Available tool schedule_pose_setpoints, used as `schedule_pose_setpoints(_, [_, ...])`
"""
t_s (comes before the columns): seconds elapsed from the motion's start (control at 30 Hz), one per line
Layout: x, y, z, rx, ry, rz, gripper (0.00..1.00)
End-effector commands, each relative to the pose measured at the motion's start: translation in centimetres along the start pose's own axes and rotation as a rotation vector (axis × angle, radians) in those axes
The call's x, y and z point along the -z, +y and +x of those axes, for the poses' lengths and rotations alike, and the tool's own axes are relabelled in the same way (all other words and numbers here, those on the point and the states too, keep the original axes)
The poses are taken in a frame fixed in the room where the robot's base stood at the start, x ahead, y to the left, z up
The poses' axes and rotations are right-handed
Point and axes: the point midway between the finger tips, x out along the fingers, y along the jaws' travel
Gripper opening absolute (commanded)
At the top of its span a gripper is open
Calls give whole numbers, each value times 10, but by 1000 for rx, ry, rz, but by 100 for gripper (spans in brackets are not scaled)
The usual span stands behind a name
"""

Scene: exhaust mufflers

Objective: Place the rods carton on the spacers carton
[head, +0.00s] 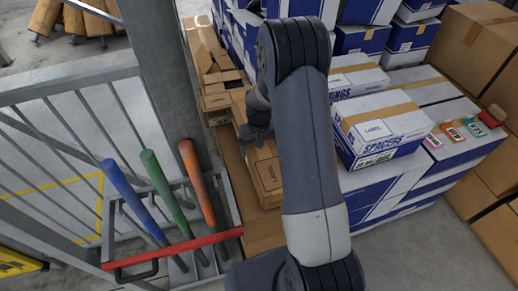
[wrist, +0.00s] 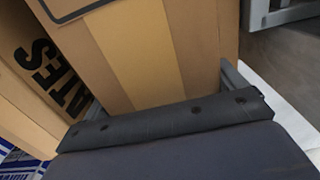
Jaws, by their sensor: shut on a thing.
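The spacers carton (head: 385,130), white and blue with tan tape and its name on the front, lies on top of white-and-blue cartons right of my arm. My gripper (head: 258,135) is left of it and lower, at a brown taped carton (head: 268,178) partly hidden by my arm. In the wrist view my gripper (wrist: 170,121) is shut on this brown carton (wrist: 185,45), with fingers at both sides. It seems to be the rods carton, but no name can be read on it. I cannot tell whether it is lifted.
A brown carton with lettering ending in "ATES" (wrist: 35,75) is close beside the held one. A springs carton (head: 352,78) stands behind the spacers carton. Small coloured items (head: 470,128) lie to its right. A grey post (head: 165,70) and a rack with coloured bars (head: 160,190) are left.

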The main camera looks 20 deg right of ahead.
Motion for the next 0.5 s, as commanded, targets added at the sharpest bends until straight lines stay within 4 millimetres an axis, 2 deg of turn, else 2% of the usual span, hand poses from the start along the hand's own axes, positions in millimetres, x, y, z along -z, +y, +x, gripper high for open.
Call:
schedule_pose_setpoints(0.13, [1,0,15,0,1,0,29])
schedule_pose_setpoints(0.5, [1,0,20,0,3,0,29])
